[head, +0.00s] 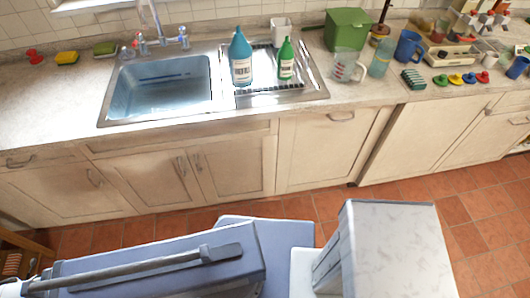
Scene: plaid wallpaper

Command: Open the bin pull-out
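A tall cream cabinet front (322,152) stands under the counter, right of the sink cabinet. It has one horizontal bar handle (341,117) near its top edge, unlike the upright handles on the sink doors. It looks like the bin pull-out, and it appears shut, roughly level with its neighbours. A dark gap runs down near its right side. No bin shows. Neither of my grippers can be made out; only blue-grey and pale parts of my own body fill the bottom of the view. Nothing is seen touching the handle.
Sink doors (165,182) are left of the pull-out, and more cream fronts (425,135) are right. The counter above holds a sink (160,88), a blue bottle (241,62), a green bottle (286,62), a jug (347,66) and a green box (348,29). The tiled floor (415,190) in front is clear.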

